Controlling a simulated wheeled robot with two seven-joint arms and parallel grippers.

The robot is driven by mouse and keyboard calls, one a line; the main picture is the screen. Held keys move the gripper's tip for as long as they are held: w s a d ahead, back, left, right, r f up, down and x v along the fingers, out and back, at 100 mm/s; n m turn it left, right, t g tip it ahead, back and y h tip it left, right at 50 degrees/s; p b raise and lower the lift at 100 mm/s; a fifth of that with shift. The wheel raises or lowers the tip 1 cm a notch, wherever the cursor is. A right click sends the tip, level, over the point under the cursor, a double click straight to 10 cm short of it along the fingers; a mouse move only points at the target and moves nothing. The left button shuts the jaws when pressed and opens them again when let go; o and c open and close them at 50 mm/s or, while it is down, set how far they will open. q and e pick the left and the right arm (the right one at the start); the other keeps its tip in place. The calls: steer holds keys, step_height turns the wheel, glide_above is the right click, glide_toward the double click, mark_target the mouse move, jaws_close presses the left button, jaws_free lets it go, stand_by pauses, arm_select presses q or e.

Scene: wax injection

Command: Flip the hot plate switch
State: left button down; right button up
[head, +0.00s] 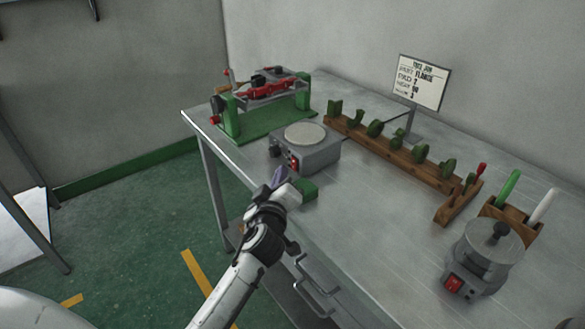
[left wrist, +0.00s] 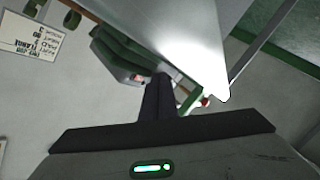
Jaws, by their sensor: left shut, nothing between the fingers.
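The hot plate (head: 318,157) is a grey box with a round pale top, on the table near its left edge. Its red switch (head: 294,162) is on the front face, facing my arm. My left gripper (head: 279,178) is just in front of and below the switch, its fingers shut with nothing between them; I cannot tell whether they touch the box. In the left wrist view the dark closed fingers (left wrist: 158,98) point toward the table edge, and a grey box with a red spot, likely the hot plate, shows beside them. My right gripper is out of view.
A green block (head: 308,190) lies right beside my left gripper. A green-framed device (head: 240,122) stands behind the hot plate. A wooden rack (head: 400,160) with green pieces runs along the back. A lidded pot (head: 485,262) with its own red switch stands front right. The middle table is clear.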

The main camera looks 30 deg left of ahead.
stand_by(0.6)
arm_select(q)
steer(key=shift+w+d+b, duration=0.15)
steer(key=shift+w+b, duration=0.25)
steer(key=shift+w+d+f+b, duration=0.1)
steer(key=shift+w+b, duration=0.15)
steer(key=shift+b, duration=0.05)
stand_by(0.4)
steer(key=shift+s, duration=0.1)
stand_by(0.4)
steer(key=shift+s+a, duration=0.25)
steer(key=shift+s, duration=0.3)
steer(key=shift+s, duration=0.1)
steer(key=s, duration=0.1)
steer(key=s+a+p, duration=0.1)
steer(key=s, duration=0.1)
steer(key=s+a+p, duration=0.1)
steer(key=shift+s+r, duration=0.2)
steer(key=shift+r, duration=0.2)
